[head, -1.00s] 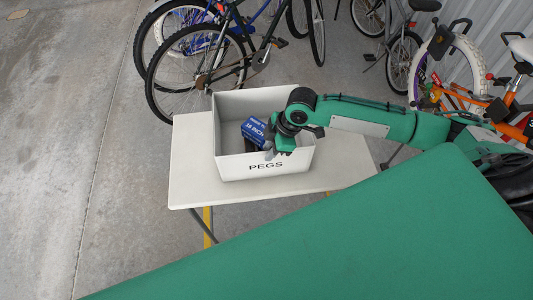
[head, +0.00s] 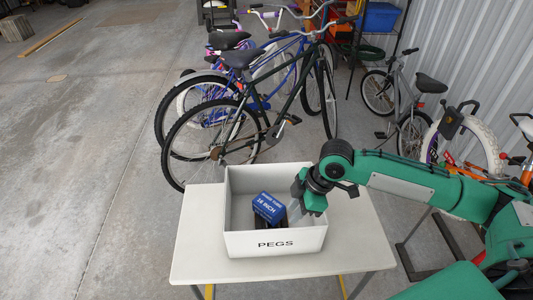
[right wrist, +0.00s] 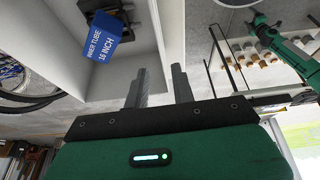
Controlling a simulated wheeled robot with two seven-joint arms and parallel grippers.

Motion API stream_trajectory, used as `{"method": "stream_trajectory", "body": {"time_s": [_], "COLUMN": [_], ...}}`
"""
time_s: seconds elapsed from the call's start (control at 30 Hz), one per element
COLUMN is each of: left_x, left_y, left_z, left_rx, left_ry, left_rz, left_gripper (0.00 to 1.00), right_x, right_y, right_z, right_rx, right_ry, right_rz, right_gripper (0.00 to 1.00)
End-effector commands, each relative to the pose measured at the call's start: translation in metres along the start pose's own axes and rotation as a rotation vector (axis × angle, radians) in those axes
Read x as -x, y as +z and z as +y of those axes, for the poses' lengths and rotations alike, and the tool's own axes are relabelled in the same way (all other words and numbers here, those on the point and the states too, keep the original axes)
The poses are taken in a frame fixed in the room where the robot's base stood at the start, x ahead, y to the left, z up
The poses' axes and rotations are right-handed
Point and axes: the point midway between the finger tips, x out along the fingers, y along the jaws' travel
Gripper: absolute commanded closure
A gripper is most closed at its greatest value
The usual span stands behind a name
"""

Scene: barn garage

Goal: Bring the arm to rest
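My right gripper (head: 312,203) is at the right wall of the white bin marked PEGS (head: 275,244), its fingers pointing down. In the right wrist view its two grey fingers (right wrist: 160,86) stand apart with nothing held between them. A blue inner tube box marked 16 INCH (head: 268,207) is tilted inside the bin, left of the gripper and apart from it. The box also shows in the right wrist view (right wrist: 104,42), against a dark thing. A green arm (right wrist: 285,45) shows at the upper right there, perhaps my left one; its fingers are too small to read.
The bin stands on a small pale table (head: 205,232). Several bikes (head: 245,110) stand behind it, and a grey bike (head: 405,105) stands at the back right.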

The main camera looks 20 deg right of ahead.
Motion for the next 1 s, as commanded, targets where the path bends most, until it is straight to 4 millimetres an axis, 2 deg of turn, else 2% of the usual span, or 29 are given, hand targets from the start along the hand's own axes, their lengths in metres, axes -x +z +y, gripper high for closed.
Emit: {"method": "stream_trajectory", "body": {"time_s": [0.17,0.27,0.5,0.67,0.87,1.0], "left_x": [0.0,0.0,0.0,0.0,0.0,0.0], "left_y": [0.0,0.0,0.0,0.0,0.0,0.0], "left_z": [0.0,0.0,0.0,0.0,0.0,0.0], "left_rx": [0.0,0.0,0.0,0.0,0.0,0.0], "left_ry": [0.0,0.0,0.0,0.0,0.0,0.0], "left_rz": [0.0,0.0,0.0,0.0,0.0,0.0], "left_gripper": [0.27,0.27,0.27,0.27,0.27,0.27], "right_x": [-0.003,-0.013,-0.051,-0.066,-0.076,-0.079], "right_y": [-0.002,-0.009,-0.036,-0.046,-0.041,-0.023], "right_z": [-0.002,-0.011,-0.051,-0.074,-0.098,-0.114], "right_rx": [0.001,0.003,-0.047,-0.143,-0.334,-0.505], "right_ry": [0.0,0.002,0.046,0.098,0.171,0.228], "right_rz": [0.003,0.014,0.072,0.112,0.135,0.121], "right_gripper": [0.75,0.75,0.75,0.75,0.75,0.75]}}
